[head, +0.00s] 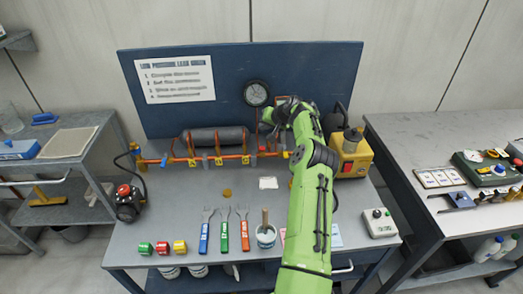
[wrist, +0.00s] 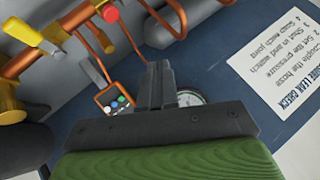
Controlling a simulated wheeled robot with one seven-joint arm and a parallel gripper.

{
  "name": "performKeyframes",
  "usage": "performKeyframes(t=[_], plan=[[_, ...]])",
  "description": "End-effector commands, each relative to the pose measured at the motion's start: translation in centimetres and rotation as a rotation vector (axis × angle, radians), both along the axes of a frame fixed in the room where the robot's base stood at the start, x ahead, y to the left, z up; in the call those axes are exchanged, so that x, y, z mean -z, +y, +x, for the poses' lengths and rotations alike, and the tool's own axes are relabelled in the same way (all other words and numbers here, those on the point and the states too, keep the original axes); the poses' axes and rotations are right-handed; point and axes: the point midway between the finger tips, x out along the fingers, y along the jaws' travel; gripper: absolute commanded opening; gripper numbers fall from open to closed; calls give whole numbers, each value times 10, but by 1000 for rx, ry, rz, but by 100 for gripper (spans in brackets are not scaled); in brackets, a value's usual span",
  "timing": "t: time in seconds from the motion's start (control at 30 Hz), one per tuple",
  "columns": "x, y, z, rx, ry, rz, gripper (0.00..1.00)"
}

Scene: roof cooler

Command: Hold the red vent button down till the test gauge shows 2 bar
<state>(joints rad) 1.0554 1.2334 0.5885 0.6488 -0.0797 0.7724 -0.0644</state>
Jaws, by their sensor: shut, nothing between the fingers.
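The test gauge (head: 257,93) is a round, dark-rimmed dial on the blue back panel. Its reading is too small to tell. In the wrist view the gauge (wrist: 191,98) is partly hidden behind my fingers. A small round red part, which looks like the vent button (wrist: 110,14), sits on the copper pipework at the top of the wrist view. I cannot make it out in the head view, where my arm covers part of the rig. My gripper (wrist: 160,68) is shut and empty. In the picture its tips are apart from the red part.
A grey cylinder (head: 217,139) lies behind the orange pipe. A yellow machine (head: 352,152) stands right of my arm. A red-topped pump (head: 127,203) stands left. A small grey box (head: 379,223) sits front right.

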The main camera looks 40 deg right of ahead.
Motion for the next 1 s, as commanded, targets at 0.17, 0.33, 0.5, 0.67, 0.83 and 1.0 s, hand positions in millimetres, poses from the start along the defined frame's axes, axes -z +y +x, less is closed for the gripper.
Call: performKeyframes(t=[0.17, 0.33, 0.5, 0.67, 0.83, 1.0], plan=[[33, 0, 0, 0, 1, 1, 0], [58, 0, 0, 1, 1, 2, 0], [76, 0, 0, 1, 1, 2, 0], [77, 0, 0, 1, 1, 0, 0], [76, 0, 0, 1, 1, 0, 0], [76, 0, 0, 1, 1, 0, 0]])
